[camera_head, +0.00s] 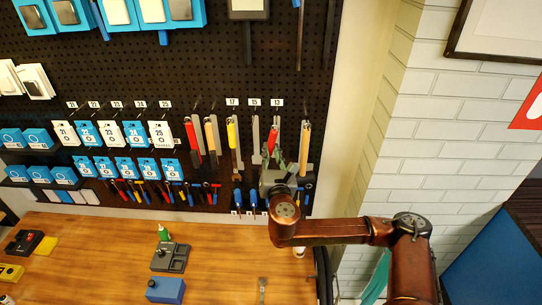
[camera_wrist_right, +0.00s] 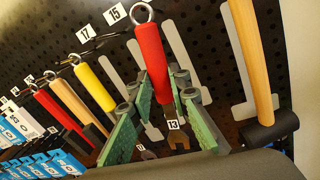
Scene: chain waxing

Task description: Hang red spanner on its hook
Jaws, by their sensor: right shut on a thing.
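The red spanner (camera_head: 272,138) is upright in front of the pegboard, below the number 13 label. In the right wrist view the red spanner (camera_wrist_right: 150,62) has a metal ring at its top and a brown jaw end low down, with a 13 tag near it. My right gripper (camera_head: 277,162) is shut on it from below; the green fingers of the right gripper (camera_wrist_right: 161,78) stand on both sides of its lower handle. A grey tool outline (camera_wrist_right: 186,62) shows behind it. I cannot tell whether the ring is around a hook. My left gripper is not in view.
A wooden-handled hammer (camera_head: 304,140) hangs close on the right. A yellow-handled tool (camera_head: 232,135) hangs to the left, with orange and red ones beyond. Small tools hang below on the pegboard (camera_head: 340,2). The wooden workbench (camera_head: 110,260) lies beneath; a white brick wall is at the right.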

